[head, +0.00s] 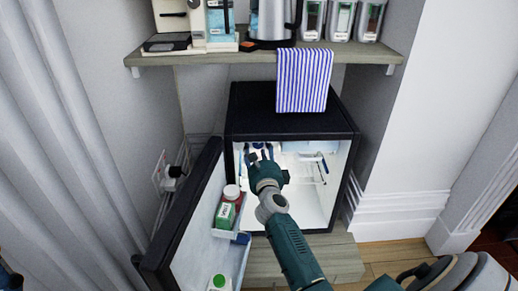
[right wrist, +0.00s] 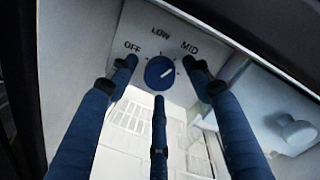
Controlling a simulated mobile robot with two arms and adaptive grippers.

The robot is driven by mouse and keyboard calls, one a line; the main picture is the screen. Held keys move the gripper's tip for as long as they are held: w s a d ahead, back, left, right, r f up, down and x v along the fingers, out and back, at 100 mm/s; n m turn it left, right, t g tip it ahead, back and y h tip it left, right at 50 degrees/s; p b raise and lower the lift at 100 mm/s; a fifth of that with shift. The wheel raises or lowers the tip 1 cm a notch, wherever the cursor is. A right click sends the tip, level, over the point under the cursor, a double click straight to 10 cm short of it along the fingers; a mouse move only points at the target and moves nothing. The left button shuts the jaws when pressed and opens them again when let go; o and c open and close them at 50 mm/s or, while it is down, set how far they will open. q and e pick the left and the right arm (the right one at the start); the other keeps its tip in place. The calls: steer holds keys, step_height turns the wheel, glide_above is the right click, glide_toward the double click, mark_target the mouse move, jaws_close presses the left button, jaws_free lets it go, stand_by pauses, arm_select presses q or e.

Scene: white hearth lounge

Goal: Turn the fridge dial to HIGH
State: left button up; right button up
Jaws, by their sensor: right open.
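The small black fridge (head: 250,105) stands under a shelf, its door (head: 190,235) swung open to the left. In the right wrist view the round blue dial (right wrist: 160,73) sits on a white panel marked OFF, LOW and MID. Its white pointer line slants to the upper right, towards MID. I cannot see a HIGH mark; a finger may hide it. My right gripper (head: 262,157) is inside the fridge opening. In the wrist view its open fingers (right wrist: 160,75) straddle the dial, with one finger below it; I see no clear contact. My left gripper is not in view.
The open door holds bottles and a green-labelled container (head: 226,215) close left of my right arm. A striped towel (head: 304,80) hangs from the shelf (head: 190,58) over the fridge top. Wire racks (right wrist: 125,125) lie below the dial.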

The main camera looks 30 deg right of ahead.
steer(key=c, duration=1.2)
steer(key=shift+o, duration=0.2)
steer(key=shift+m, duration=0.5)
steer(key=m, duration=0.3)
steer(key=shift+f+h+b, duration=0.15)
steer(key=shift+h+b, duration=0.15)
steer(key=m+b, duration=0.1)
steer(key=m, duration=0.4)
steer(key=shift+f+m+b, duration=0.1)
steer(key=shift+m+b, duration=0.2)
steer(key=shift+m, duration=0.1)
steer(key=shift+a, duration=0.1)
steer(key=shift+m, duration=0.3)
steer(key=o, duration=1.2)
steer(key=shift+c, duration=0.2)
